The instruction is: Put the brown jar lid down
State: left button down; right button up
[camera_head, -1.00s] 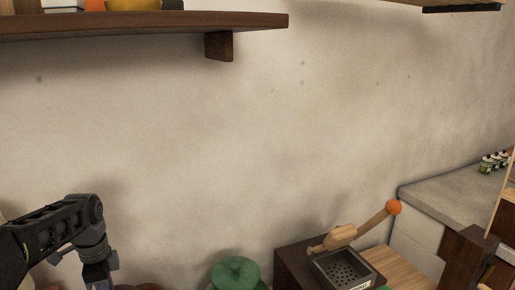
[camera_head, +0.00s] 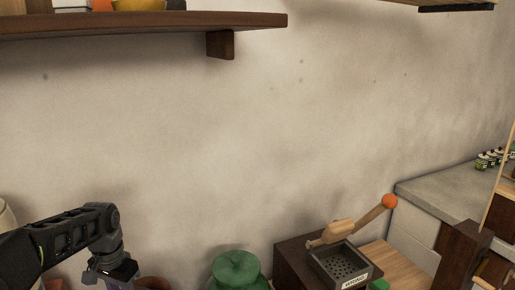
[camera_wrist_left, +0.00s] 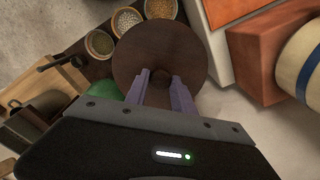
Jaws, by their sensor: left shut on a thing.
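The brown jar lid (camera_wrist_left: 160,50) is a dark brown round disc with a small knob at its middle, seen in the left wrist view. My left gripper (camera_wrist_left: 161,78) is shut on the lid's knob, its two purple fingers on either side of it. In the head view my left arm comes in at the lower left, and the wrist (camera_head: 110,268) shows at the bottom edge. My right gripper is in neither view.
A green lidded jar (camera_head: 237,268) stands right of my left wrist. Beyond it is a dark box with a perforated tray (camera_head: 345,266) and an orange-tipped lever. Small bowls of grains (camera_wrist_left: 126,20) lie beside the lid. A wall shelf (camera_head: 130,24) is above.

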pick_arm(q)
jog(key=w+d+f+n, duration=0.1)
jog(key=d+f, duration=0.1)
jog(key=d, duration=0.7)
jog(key=w+d+f+n, duration=0.1)
jog(key=d+f, duration=0.1)
jog(key=d, duration=0.7)
jog(key=shift+d, duration=0.4)
jog(key=shift+f, duration=0.1)
dwell(0.7)
